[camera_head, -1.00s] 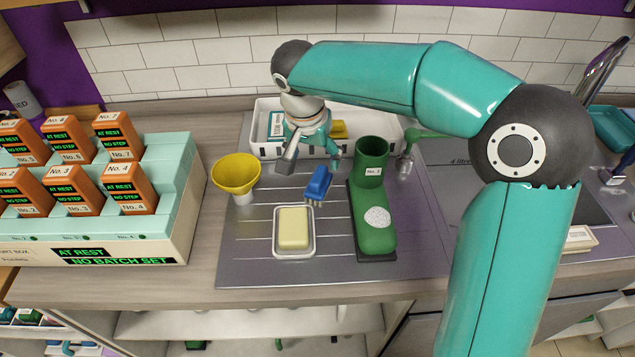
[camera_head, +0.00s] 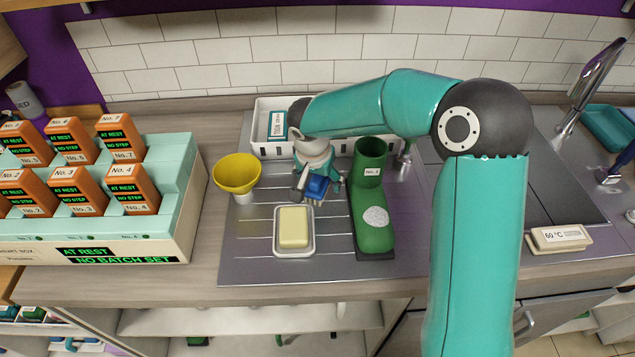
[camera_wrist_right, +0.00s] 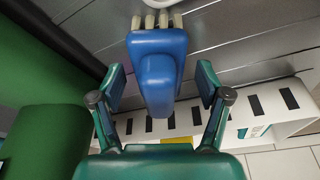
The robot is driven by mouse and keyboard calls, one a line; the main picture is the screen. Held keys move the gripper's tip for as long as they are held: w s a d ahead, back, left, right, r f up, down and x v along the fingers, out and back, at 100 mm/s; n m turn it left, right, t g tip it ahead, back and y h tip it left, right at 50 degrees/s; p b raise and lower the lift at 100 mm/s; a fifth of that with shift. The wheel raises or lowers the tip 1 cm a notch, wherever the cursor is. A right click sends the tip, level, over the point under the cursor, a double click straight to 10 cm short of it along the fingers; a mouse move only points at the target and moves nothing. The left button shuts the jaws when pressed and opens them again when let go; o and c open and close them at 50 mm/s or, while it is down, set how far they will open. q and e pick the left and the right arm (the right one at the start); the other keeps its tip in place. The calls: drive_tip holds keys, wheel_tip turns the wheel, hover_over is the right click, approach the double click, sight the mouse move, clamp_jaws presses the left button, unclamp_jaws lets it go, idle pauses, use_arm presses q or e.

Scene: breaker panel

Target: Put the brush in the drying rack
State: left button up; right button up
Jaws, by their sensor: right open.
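The blue brush (camera_head: 316,187) lies on the grey draining board, mostly hidden under my right gripper (camera_head: 318,184) in the head view. In the right wrist view, the brush (camera_wrist_right: 160,62) has pale bristles at its top end. There my right gripper (camera_wrist_right: 160,85) is open, with one finger on each side of the brush and a gap at each side. The white slotted rack (camera_head: 262,150) stands behind, against the tiled wall, partly hidden by my arm. It holds a white and teal packet. My left gripper is not in view.
A green boot (camera_head: 376,232) stands right of the brush. A soap dish with yellow soap (camera_head: 294,228) is in front, and a yellow funnel (camera_head: 236,174) is to the left. An orange-block box (camera_head: 120,215) fills the far left. A tap (camera_head: 585,85) rises at right.

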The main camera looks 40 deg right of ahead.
drive_tip(key=c, duration=1.4)
drive_tip(key=shift+r, duration=0.15)
